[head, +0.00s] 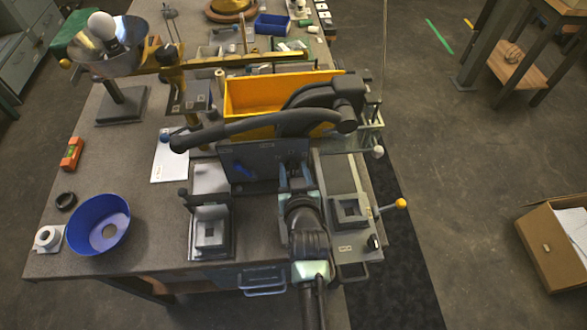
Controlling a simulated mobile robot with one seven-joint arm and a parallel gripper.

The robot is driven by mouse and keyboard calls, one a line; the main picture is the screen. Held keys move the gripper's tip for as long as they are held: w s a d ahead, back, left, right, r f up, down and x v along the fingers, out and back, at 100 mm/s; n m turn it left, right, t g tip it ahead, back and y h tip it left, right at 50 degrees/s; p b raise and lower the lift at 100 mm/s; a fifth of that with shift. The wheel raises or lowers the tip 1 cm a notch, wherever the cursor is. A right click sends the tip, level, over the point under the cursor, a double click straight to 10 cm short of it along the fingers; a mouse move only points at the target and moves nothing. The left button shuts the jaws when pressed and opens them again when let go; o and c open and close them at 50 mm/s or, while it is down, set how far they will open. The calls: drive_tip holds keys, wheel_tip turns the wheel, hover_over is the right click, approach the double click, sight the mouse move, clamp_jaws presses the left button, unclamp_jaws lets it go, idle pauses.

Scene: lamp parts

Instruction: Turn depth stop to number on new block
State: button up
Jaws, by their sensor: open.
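My gripper (296,172) reaches up from the bottom centre, its two blue-grey fingers apart at the right part of a dark upright plate (262,182) below the yellow machine. I see nothing between the fingers; contact with the plate cannot be told. A grey square block (210,232) sits in a fixture left of my wrist. Another square block (347,211) sits in a fixture to the right. I cannot tell which is the new block, and no number is readable. The depth stop cannot be made out for sure; a yellow-knobbed rod (400,203) sticks out at the right fixture.
A yellow bin-like housing (250,95) and long black lever (255,124) stand just beyond my gripper. A cardboard box (550,250) is on the floor right.

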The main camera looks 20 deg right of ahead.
drive_tip(key=shift+s+r, duration=0.1)
clamp_jaws()
drive_tip(key=shift+d+b, duration=0.1)
drive_tip(key=shift+b, duration=0.4)
drive_tip(key=shift+d+f+m+y+b, duration=0.2)
drive_tip(key=shift+m+y+b, duration=0.2)
drive_tip(key=shift+m+b, duration=0.35)
drive_tip(key=m+y+b, duration=0.1)
drive_tip(key=m+b, duration=0.1)
drive_tip(key=b, duration=0.2)
drive_tip(key=d+m+t+y+b, duration=0.1)
drive_tip(key=m+b, duration=0.1)
drive_tip(key=b, duration=0.1)
drive_tip(key=shift+s+f+t+y+b, duration=0.15)
drive_tip(key=shift+t+y+b, duration=0.15)
drive_tip(key=shift+y+b, duration=0.1)
drive_tip(key=shift+d+m+t+b, duration=0.1)
drive_tip(key=shift+m+t+b, duration=0.2)
drive_tip(key=shift+m+b, duration=0.35)
drive_tip(key=shift+y, duration=0.4)
